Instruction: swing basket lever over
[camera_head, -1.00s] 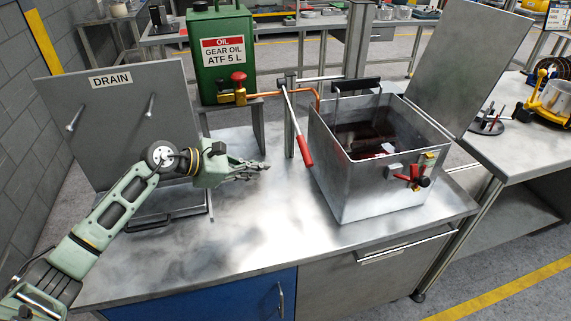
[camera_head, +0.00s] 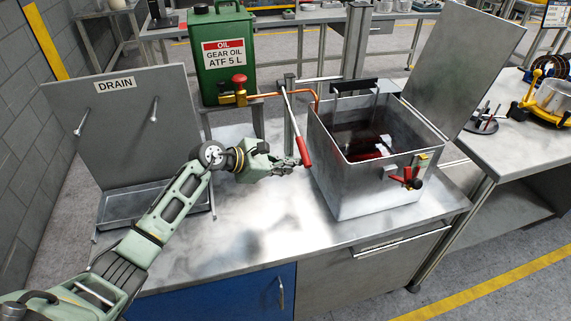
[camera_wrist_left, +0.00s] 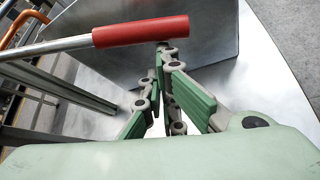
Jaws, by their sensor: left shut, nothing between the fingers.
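The basket lever (camera_head: 290,113) is a metal rod with a red grip (camera_head: 304,151), hanging down from the post left of the metal tank (camera_head: 376,178). It also crosses the left wrist view, with its red grip (camera_wrist_left: 140,31) just beyond the fingers. My left gripper (camera_head: 298,165) is shut and empty, its tips close to the lower end of the red grip. I cannot tell whether they touch it. Inside the tank is the basket's hanger (camera_head: 378,110) with dark red liquid below. My right gripper is out of view.
A green gear oil can (camera_head: 222,75) stands on a small stand behind, with a copper pipe (camera_head: 270,97) and a red-knobbed valve (camera_head: 239,82). A DRAIN panel (camera_head: 120,125) with a tray stands at the left. The bench front is clear.

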